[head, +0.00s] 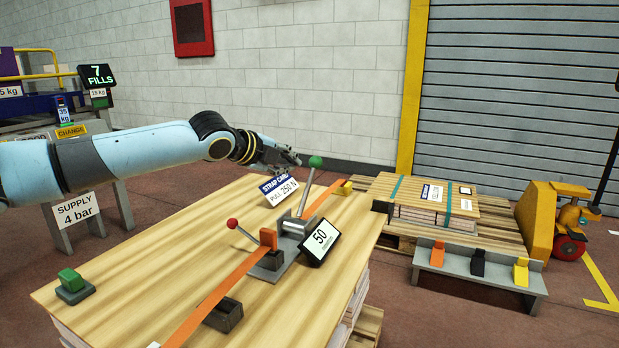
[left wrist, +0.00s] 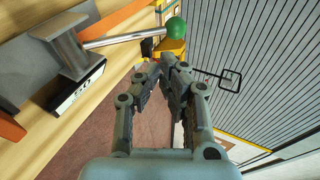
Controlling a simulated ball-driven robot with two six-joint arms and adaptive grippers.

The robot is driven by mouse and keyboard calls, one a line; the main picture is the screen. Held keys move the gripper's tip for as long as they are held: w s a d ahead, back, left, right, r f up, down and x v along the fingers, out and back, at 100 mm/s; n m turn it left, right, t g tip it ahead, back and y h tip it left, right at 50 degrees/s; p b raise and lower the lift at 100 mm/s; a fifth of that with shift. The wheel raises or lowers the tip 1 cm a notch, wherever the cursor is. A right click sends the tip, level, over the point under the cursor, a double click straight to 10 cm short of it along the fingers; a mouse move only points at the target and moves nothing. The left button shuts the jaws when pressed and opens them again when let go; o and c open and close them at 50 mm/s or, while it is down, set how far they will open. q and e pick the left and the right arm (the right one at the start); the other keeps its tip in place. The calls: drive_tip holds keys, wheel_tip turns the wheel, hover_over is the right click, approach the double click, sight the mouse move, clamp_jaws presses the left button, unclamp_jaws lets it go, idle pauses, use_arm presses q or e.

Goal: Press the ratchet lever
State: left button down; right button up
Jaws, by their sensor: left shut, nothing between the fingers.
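The ratchet lever (head: 307,188) is a thin metal rod with a green ball knob (head: 315,161), tilted up from the metal ratchet block (head: 295,226) on the wooden table top. In the left wrist view the rod (left wrist: 115,40) runs right to the green knob (left wrist: 175,27). My left gripper (head: 294,160) is shut and empty, just left of the knob in the head view. In the left wrist view its fingertips (left wrist: 163,66) are below the knob, with a small gap showing. The right gripper is not in view.
An orange strap (head: 212,300) passes through the ratchet. A second lever with a red knob (head: 232,223) is beside it. A black display reading 50 (head: 320,241) and a strap card (head: 279,188) stand close by. A green button (head: 71,280) sits at the table's left corner.

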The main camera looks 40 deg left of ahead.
use_arm(q)
drive_tip(key=b, duration=0.3)
approach(318, 168)
drive_tip(key=x, duration=0.4)
drive_tip(key=shift+w+f, duration=0.2)
drive_tip(key=shift+f, duration=0.25)
drive_tip(key=shift+w+a, duration=0.1)
drive_tip(key=shift+w, duration=0.5)
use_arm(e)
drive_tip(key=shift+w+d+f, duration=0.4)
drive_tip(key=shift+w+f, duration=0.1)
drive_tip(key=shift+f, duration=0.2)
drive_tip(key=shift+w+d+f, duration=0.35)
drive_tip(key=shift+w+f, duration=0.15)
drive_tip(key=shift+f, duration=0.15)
